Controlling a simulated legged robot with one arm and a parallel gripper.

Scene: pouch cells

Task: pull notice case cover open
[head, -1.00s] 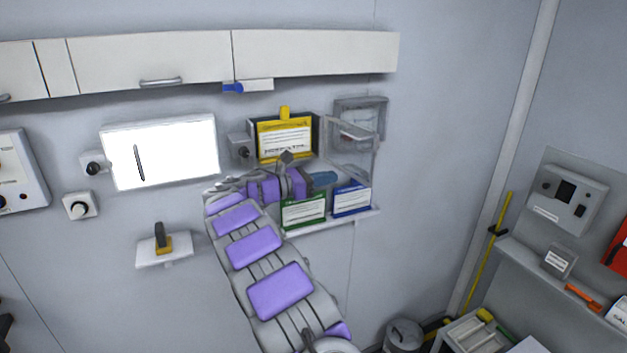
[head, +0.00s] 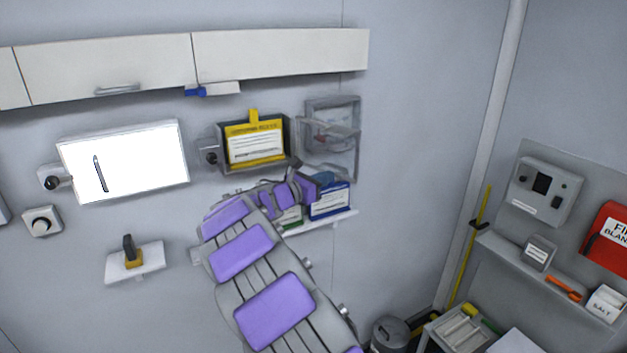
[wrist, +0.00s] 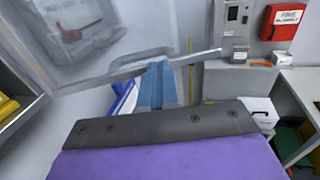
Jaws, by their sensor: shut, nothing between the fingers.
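The notice case (head: 284,158) is a dark wall frame holding a yellow-topped notice (head: 256,143). Its clear cover (head: 340,160) stands swung out to the right of the frame, so the notice is uncovered. In the wrist view the cover's lower edge (wrist: 90,84) and a grey handle-like bar (wrist: 125,58) cross above my fingers. My gripper (head: 326,180) is shut and empty, with blue fingers just below the cover. It also shows in the wrist view (wrist: 156,85). I cannot tell whether the fingers touch the cover.
A clear wall box (head: 335,108) is behind the cover. A small shelf (head: 340,217) below carries a blue-edged card (head: 329,202) and a green-edged card (head: 290,217), partly hidden by my arm. Cabinets (head: 280,56) hang above. Open wall lies right of the cover.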

